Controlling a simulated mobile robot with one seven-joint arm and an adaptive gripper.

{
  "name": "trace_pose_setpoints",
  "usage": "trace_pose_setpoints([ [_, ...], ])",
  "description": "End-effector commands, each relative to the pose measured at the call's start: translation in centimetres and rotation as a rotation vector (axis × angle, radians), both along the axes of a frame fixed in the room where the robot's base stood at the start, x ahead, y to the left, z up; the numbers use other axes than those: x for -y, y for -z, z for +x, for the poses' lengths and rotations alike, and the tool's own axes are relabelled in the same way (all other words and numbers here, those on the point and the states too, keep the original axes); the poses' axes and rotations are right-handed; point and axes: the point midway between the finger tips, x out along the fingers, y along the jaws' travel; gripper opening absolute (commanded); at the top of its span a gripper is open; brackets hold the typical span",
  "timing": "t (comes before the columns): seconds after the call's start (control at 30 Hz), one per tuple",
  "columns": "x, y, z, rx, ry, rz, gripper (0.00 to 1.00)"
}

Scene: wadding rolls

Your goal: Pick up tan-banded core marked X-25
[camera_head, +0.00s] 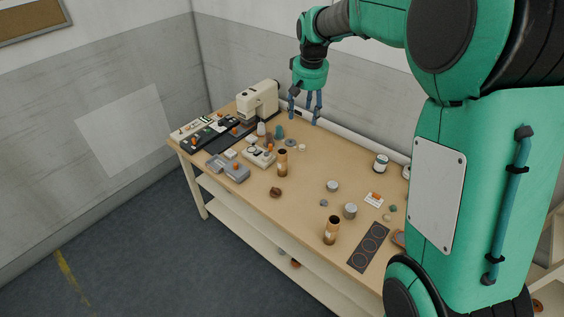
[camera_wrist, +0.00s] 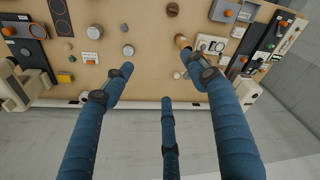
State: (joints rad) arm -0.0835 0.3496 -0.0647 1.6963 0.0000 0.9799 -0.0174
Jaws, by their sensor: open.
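Two upright brown-and-tan cores stand on the bench in the head view. One core (camera_head: 282,163) is beside a white device near the middle, and the other core (camera_head: 331,230) is near the front edge by a dark strip. Their markings are too small to read, so I cannot tell which is X-25. The wrist view shows the middle core (camera_wrist: 182,42) from above, near a fingertip in the picture. My gripper (camera_head: 305,117) is open and empty, raised over the back of the bench. Its blue fingers (camera_wrist: 160,75) are spread apart in the wrist view.
The wooden bench (camera_head: 310,172) holds a sewing machine (camera_head: 258,100) at the back left and control boxes (camera_head: 236,171) at left. Grey cylinders (camera_head: 350,210), a brown knob (camera_head: 276,192) and a dark ringed strip (camera_head: 368,247) lie around the cores. Bare wood separates the two cores.

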Motion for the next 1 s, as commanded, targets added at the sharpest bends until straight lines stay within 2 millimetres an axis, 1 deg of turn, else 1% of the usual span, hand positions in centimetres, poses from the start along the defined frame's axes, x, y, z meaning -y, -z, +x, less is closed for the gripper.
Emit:
trace_pose_setpoints([
  [0.03, -0.3, 1.0, 1.2, -0.011, -0.003, -0.001, 0.58],
  [0.2, -1.2, 4.0, 4.6, -0.038, -0.012, -0.004, 0.58],
  [0.37, -2.1, 7.2, 7.7, -0.062, -0.020, -0.006, 0.58],
  [0.5, -2.8, 10.3, 10.0, -0.085, -0.028, -0.009, 0.58],
  [0.67, -3.7, 14.2, 12.5, -0.110, -0.036, -0.012, 0.58],
  [0.8, -4.4, 17.7, 14.3, -0.133, -0.043, -0.014, 0.58],
  [1.0, -5.4, 22.6, 16.4, -0.161, -0.053, -0.018, 0.58],
])
